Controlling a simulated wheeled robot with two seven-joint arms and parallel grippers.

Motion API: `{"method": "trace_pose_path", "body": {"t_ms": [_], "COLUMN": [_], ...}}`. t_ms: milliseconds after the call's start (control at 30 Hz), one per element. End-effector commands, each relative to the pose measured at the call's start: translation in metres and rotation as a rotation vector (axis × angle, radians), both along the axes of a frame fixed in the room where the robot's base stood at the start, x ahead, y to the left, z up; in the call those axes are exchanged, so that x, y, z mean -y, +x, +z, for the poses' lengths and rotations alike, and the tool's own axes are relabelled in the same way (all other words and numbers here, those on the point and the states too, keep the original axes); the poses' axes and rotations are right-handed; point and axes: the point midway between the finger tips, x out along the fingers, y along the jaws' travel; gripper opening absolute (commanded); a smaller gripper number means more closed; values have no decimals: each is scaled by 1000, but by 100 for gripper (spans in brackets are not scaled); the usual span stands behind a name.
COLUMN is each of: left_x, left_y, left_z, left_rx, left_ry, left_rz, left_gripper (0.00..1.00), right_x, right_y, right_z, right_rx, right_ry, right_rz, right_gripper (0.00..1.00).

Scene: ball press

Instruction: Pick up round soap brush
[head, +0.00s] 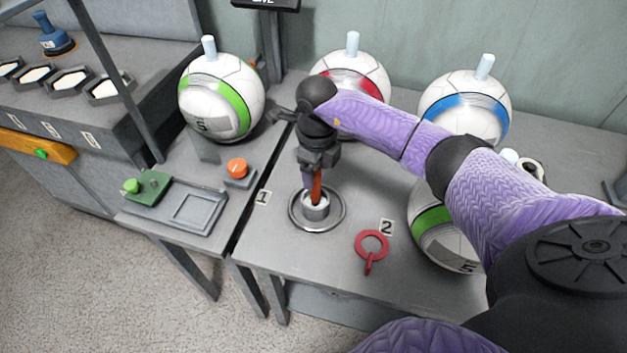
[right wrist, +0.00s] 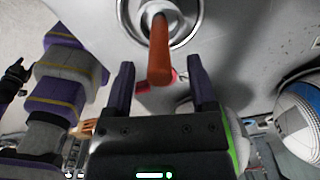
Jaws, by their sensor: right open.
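The round soap brush shows as an orange handle (head: 317,186) standing up from a small metal cup (head: 315,211) in a round dish on the right table. Its lower end is hidden in the cup. My right gripper (head: 312,178) is above the cup, pointing down at the handle. In the right wrist view, my right gripper (right wrist: 160,68) is open, and the orange handle (right wrist: 160,52) lies between its two fingers with gaps on both sides. My left gripper does not show clearly in any view.
A red ring tool (head: 371,246) lies right of the dish. Several balls stand around, including a green-striped one (head: 221,98) at back left and another (head: 433,222) near my right forearm. A grey tray (head: 196,212) and an orange button (head: 238,168) are on the left table.

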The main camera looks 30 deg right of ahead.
Motion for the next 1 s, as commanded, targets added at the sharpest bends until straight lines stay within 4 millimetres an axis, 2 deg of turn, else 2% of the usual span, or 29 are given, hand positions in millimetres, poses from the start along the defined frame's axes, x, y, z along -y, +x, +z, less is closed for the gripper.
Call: {"method": "trace_pose_path", "body": {"t_ms": [33, 100, 300, 367, 600, 667, 1000], "left_x": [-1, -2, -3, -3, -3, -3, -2], "left_y": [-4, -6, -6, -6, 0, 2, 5], "left_z": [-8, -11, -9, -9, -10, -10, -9], "left_rx": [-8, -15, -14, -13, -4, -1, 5], "left_ry": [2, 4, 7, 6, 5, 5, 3], "left_rz": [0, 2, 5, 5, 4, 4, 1], "left_gripper": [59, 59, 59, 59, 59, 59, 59], "right_x": [0, 0, 0, 0, 0, 0, 0], "right_y": [-1, 0, 0, 0, 0, 0, 0], "right_z": [-16, -27, -27, -27, -27, -27, -23], "right_rx": [-7, -4, -1, -1, 0, 0, 0], "right_ry": [2, 2, 2, 2, 2, 2, 2], "right_rz": [0, -1, 0, 0, 0, 0, 0], "right_gripper": [72, 72, 72, 62, 11, 0, 0]}}
